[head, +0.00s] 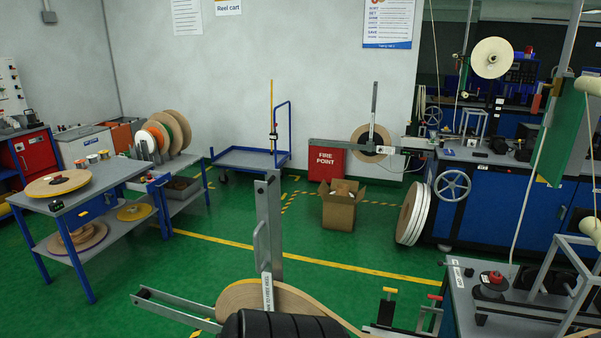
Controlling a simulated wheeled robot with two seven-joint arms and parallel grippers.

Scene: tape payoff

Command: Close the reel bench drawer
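The reel bench (105,178) stands at the left, with a grey top, blue legs and a lower shelf. A tan reel (58,183) lies flat on its top. Neither of my grippers is in the head view, and I see nothing touching the drawer.
A grey post (269,225) and a tan reel (270,297) stand close in front, low in the picture. A cardboard box (340,208) and a blue cart (245,158) are farther back. Green floor (190,265) is clear right of the bench. Machinery fills the right.

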